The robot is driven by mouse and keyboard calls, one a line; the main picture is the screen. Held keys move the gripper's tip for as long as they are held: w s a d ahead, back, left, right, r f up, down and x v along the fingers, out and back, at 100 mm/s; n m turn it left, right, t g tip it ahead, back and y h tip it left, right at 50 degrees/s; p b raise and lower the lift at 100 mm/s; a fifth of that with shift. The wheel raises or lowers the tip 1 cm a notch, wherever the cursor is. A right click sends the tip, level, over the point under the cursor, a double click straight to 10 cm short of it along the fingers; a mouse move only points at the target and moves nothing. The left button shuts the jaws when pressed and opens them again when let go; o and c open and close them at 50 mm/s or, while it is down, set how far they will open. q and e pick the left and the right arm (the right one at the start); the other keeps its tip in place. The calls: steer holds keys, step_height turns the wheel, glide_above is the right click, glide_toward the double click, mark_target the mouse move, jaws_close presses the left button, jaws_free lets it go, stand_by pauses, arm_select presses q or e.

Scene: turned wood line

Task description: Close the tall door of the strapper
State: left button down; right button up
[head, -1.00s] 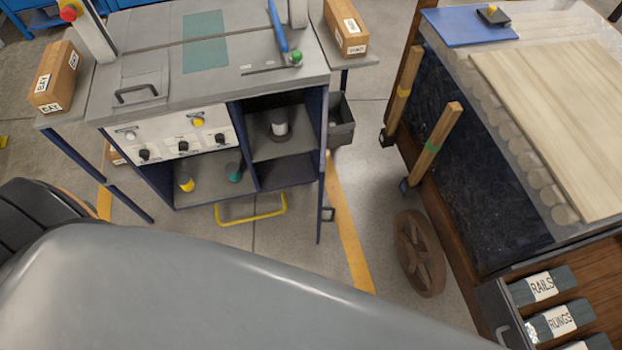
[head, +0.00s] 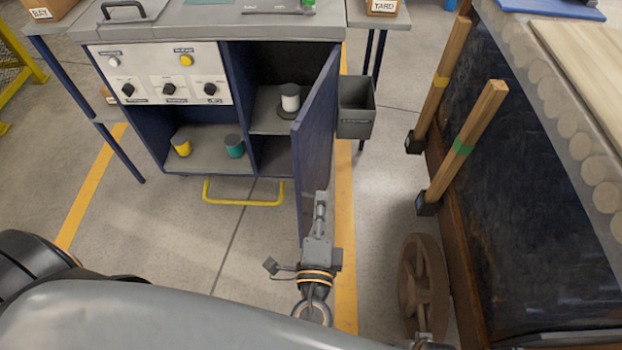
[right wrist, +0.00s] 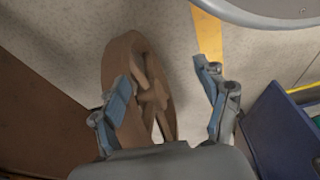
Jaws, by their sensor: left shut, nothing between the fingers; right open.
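The strapper (head: 215,27) is a grey-topped blue cabinet with a white control panel in the head view. Its tall blue door (head: 318,130) stands open at the right side, swung out toward me with its outer face showing. The right compartment behind it is open to view. My left gripper (head: 321,197) is shut and empty, with its fingertips in front of the lower part of the door's outer face; I cannot tell whether they touch. My right gripper (right wrist: 163,73) is open and empty in the right wrist view, above the floor near a brown wheel (right wrist: 150,100).
A grey bin (head: 356,118) hangs just right of the door. A yellow floor-level bar (head: 243,202) is below the cabinet. A cart with wooden posts (head: 465,142) and a wheel (head: 422,285) stands at the right. Spools (head: 234,148) sit inside the cabinet.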

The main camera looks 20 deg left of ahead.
arm_select(q)
steer(key=w+a+p, duration=0.2)
steer(key=w+a, duration=0.4)
steer(key=w, duration=0.3)
steer(key=shift+w, duration=0.35)
arm_select(e)
steer(key=s+f, duration=0.4)
steer(key=f, duration=0.1)
steer(key=shift+s+d+f+g, duration=0.15)
steer(key=shift+d+g, duration=0.15)
steer(key=shift+d, duration=0.05)
arm_select(q)
steer(key=shift+a, duration=0.15)
